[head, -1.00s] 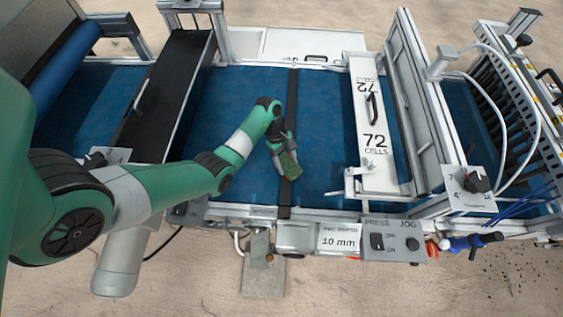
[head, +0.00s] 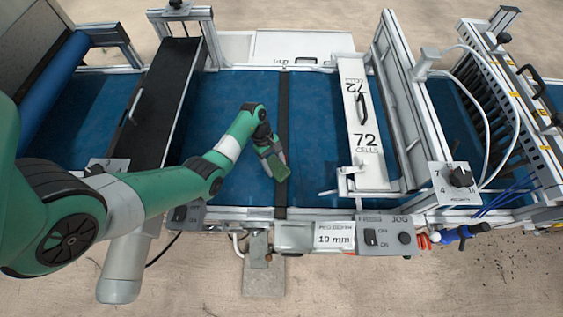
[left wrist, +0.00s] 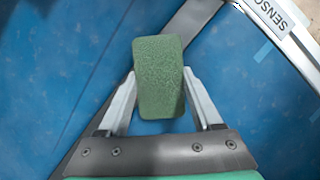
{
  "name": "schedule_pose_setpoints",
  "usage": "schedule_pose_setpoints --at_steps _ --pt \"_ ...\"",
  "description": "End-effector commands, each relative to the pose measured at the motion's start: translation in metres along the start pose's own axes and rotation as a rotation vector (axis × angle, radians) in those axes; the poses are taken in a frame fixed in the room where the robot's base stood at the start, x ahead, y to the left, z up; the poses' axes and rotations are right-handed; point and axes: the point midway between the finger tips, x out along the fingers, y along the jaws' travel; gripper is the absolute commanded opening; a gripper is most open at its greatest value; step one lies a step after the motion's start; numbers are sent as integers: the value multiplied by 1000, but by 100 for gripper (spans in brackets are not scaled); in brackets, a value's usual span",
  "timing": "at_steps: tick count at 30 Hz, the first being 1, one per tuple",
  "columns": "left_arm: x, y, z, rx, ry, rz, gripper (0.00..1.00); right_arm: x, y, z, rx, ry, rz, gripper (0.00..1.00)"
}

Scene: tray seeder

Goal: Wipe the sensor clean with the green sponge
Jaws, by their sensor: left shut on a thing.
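The green sponge (head: 281,172) is held by my left gripper (head: 273,157) above the blue belt, beside a dark strip that crosses it. In the left wrist view the sponge (left wrist: 158,72) sits upright between the two pale fingers, which close on its sides. A rail carries a label (left wrist: 270,14) that reads "SENSO", cut off by the picture's top right. I cannot make out the sensor itself. My right gripper is not in view.
The blue belt (head: 235,100) is clear around the sponge. A white "72 cells" plate (head: 368,165) stands to the right and a black crossbar (head: 163,95) to the left. A front rail holds a "10 mm" sign (head: 334,237) and a switch box (head: 388,238).

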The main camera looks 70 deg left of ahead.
Motion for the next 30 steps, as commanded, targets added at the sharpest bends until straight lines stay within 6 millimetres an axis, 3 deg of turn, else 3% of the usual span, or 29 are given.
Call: schedule_pose_setpoints --at_steps 11,12,13,14,17,30 --pt "2 13 -15 0 1 3 16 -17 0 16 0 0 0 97" --pt "1 16 -18 0 3 5 9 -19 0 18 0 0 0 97" --pt "0 18 -19 0 3 6 9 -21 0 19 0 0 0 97" --pt "-1 19 -21 0 4 6 0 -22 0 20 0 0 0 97" --pt "-4 21 -22 -1 7 6 0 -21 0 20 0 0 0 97" --pt "5 43 -1 2 6 7 0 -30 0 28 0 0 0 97"
